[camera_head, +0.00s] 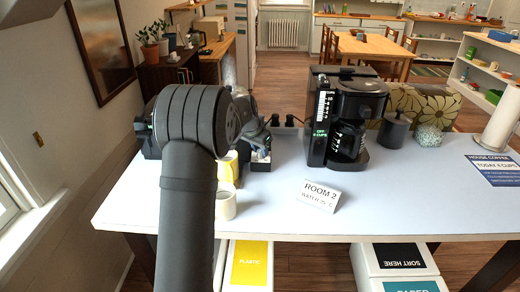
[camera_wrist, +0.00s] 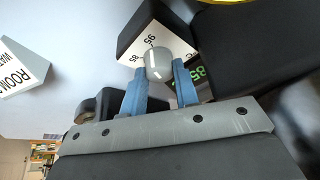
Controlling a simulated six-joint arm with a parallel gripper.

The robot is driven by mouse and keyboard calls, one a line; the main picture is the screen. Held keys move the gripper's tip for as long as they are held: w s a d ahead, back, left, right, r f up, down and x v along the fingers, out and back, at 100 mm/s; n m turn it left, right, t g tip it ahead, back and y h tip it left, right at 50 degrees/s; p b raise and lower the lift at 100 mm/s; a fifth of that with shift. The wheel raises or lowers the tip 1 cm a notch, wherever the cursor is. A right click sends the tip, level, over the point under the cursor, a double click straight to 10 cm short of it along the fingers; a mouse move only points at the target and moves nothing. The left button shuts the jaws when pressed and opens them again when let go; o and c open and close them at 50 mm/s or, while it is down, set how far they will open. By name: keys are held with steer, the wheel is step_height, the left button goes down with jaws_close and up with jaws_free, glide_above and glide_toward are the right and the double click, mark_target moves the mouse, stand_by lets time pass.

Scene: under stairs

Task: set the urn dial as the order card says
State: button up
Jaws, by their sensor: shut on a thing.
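In the wrist view, my gripper (camera_wrist: 159,72) has its two blue fingers closed on the sides of a round grey dial knob (camera_wrist: 157,60). The knob sits on a white dial face (camera_wrist: 153,38) with printed numbers, 95 and 85 among them. A green display (camera_wrist: 200,74) beside it seems to read 85, partly hidden by a finger. In the head view my arm hides most of the urn and the dial. The order card (camera_head: 319,196) stands on the table and reads ROOM 2, with a water temperature too small to read surely. It also shows in the wrist view (camera_wrist: 18,70).
A black coffee machine (camera_head: 346,110) stands right of my arm, with a dark canister (camera_head: 393,131) beside it. A pale cup (camera_head: 225,203) stands close to my arm. A blue house-coffee sign (camera_head: 494,170) is at right. The table's front right is clear.

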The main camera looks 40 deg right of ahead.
steer(key=o, duration=1)
steer(key=shift+c, duration=0.2)
steer(key=shift+r, duration=0.1)
steer(key=v, duration=1.7)
steer(key=shift+r, duration=0.1)
steer(key=x, duration=1.7)
steer(key=shift+f, duration=0.2)
